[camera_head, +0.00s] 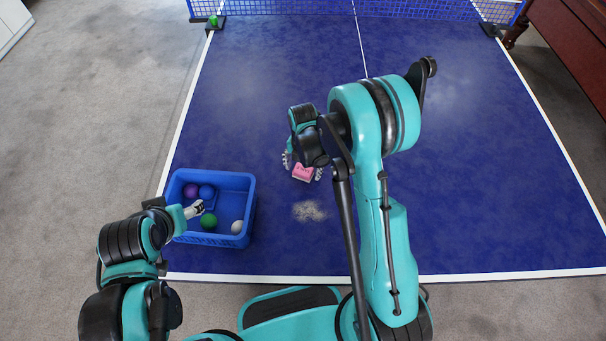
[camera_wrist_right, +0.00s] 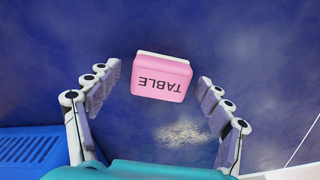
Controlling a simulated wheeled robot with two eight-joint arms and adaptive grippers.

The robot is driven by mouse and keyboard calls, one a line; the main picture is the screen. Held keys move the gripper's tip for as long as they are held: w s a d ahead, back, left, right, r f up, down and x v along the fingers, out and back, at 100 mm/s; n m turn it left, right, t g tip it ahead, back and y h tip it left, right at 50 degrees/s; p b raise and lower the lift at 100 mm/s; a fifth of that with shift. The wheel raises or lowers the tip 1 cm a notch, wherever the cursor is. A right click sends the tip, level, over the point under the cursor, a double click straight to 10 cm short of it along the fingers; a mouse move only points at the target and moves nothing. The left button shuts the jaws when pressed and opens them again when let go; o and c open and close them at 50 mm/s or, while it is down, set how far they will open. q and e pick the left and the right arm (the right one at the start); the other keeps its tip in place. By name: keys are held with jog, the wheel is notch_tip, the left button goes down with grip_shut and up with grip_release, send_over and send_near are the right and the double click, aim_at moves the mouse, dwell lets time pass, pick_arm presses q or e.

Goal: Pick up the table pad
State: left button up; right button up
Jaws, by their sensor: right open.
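The table pad (camera_head: 304,173) is a small pink block with a pale layer along one side, lying on the blue table tennis table (camera_head: 450,190). In the right wrist view the pad (camera_wrist_right: 161,78) shows the word TABLE upside down. My right gripper (camera_head: 303,172) is over the pad. In the right wrist view its open fingers (camera_wrist_right: 153,85) stand to the left and right of the pad, with gaps on both sides. My left gripper (camera_head: 195,209) is at the left, over the blue crate; I cannot tell whether it is open or shut.
The blue crate (camera_head: 236,181) on the table's left holds purple, blue, green and white balls. A pale dusty patch (camera_head: 309,211) lies just in front of the pad. A net (camera_head: 290,9) crosses the far end. The table's right side is clear.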

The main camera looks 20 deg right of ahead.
aim_at(305, 170)
jog(key=shift+f, duration=0.3)
jog(key=shift+r, duration=0.15)
jog(key=shift+c, duration=0.6)
jog(key=c, duration=1.2)
jog(key=shift+r+p, duration=0.3)
jog(key=shift+r, duration=0.15)
jog(key=r, duration=0.1)
jog(key=r+p, duration=0.1)
jog(key=r, duration=0.2)
jog(key=shift+s+d+p, duration=0.35)
jog(key=s+d+r+p, duration=0.2)
jog(key=s+d+r, duration=0.4)
jog(key=s+d, duration=0.1)
jog(key=shift+s+d+p, duration=0.15)
jog(key=shift+s+p, duration=0.15)
jog(key=shift+s, duration=0.15)
